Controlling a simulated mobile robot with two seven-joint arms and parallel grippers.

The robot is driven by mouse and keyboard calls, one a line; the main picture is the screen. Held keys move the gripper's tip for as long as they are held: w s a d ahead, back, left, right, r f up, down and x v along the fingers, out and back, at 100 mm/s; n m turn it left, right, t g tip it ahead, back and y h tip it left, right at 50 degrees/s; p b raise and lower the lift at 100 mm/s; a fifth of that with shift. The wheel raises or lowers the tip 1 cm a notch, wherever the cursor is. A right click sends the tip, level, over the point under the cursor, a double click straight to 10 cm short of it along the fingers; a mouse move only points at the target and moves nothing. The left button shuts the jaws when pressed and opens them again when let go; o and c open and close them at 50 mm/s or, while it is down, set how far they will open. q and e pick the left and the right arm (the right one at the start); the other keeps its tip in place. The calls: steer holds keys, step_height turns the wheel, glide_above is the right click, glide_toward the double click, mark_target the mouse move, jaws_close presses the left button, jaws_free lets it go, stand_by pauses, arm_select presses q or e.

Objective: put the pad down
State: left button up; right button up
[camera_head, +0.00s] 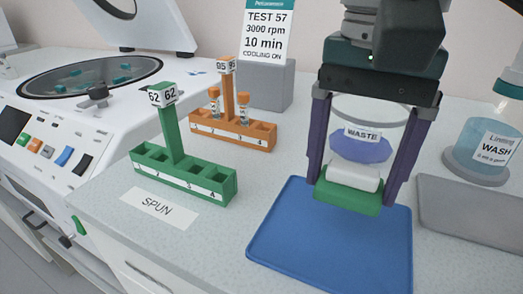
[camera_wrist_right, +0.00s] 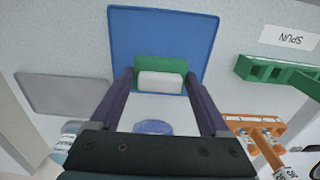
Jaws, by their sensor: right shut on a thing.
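The pad is a small block with a green layer (camera_head: 346,197) and a white layer (camera_head: 353,177) on top. My right gripper (camera_head: 352,190) points down with its two purple fingers on either side of the pad, shut on it. In the right wrist view the pad (camera_wrist_right: 160,68) sits between the fingertips (camera_wrist_right: 160,78), in front of the blue mat (camera_wrist_right: 160,28). In the head view the pad is over the far part of the blue mat (camera_head: 330,245). I cannot tell whether it touches the mat. My left gripper is not in view.
A waste jar (camera_head: 362,147) stands behind my right gripper. A wash bottle (camera_head: 482,150) and a grey tray (camera_head: 470,215) are at the right. A green rack (camera_head: 185,178) and an orange rack (camera_head: 233,130) with tubes stand left, beside a centrifuge (camera_head: 75,110). The mat's front is clear.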

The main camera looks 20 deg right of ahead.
mark_target(337, 231)
step_height(337, 231, down, 6)
steer(key=shift+r, duration=0.15)
stand_by(0.3)
steer(key=shift+f+b, duration=0.2)
steer(key=shift+b, duration=0.2)
steer(key=o, duration=1)
steer(key=shift+r, duration=0.1)
steer(key=shift+o, duration=0.2)
